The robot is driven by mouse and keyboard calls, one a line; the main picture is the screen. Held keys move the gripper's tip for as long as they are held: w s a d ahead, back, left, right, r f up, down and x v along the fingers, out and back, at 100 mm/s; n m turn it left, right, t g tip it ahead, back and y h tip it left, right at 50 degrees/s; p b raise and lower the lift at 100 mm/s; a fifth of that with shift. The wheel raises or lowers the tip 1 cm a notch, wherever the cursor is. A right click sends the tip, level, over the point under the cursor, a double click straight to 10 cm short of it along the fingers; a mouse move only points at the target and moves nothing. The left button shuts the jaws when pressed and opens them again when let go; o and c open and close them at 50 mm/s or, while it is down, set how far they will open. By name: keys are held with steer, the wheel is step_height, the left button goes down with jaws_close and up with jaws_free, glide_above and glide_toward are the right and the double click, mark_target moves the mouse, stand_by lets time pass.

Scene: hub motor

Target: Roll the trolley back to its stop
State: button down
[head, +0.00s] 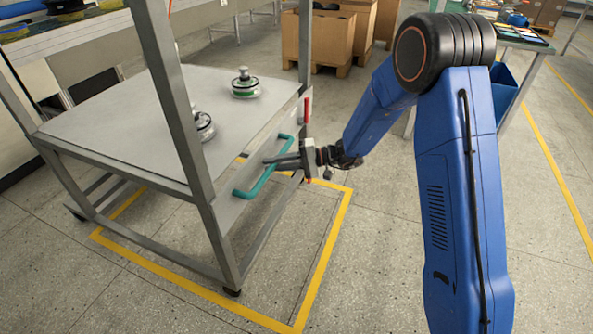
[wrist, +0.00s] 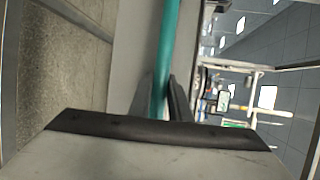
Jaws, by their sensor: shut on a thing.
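The trolley (head: 110,125) is a grey metal frame with a flat top, standing at the left in the head view. A teal bar handle (head: 264,181) is on its side facing my arm. My gripper (head: 285,160) is at the handle's middle, with its fingers shut on it. In the wrist view, the teal handle (wrist: 166,50) runs down between the fingers (wrist: 165,95). The trolley stands partly over a yellow floor outline (head: 330,240). The stop cannot be made out.
Two round metal parts (head: 245,86) (head: 204,127) sit on the trolley's top. A red lever (head: 307,108) is on its right post. Cardboard boxes (head: 330,38) on pallets stand behind. A bench (head: 525,42) is at the back right. The floor (head: 380,260) in front is clear.

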steer(key=w+a, duration=0.4)
steer(key=a, duration=0.8)
steer(key=w+a, duration=0.4)
steer(key=a, duration=0.9)
steer(key=shift+w+a, duration=0.2)
steer(key=shift+r, duration=0.1)
steer(key=c, duration=1.6)
jaws_free()
steer(key=shift+a, duration=0.15)
steer(key=shift+c, duration=0.2)
steer(key=d+r, duration=0.1)
steer(key=d, duration=0.4)
steer(key=w+d+r, duration=0.1)
steer(key=d, duration=0.5)
steer(key=d+r, duration=0.1)
steer(key=d, duration=0.5)
steer(key=shift+w, duration=0.25)
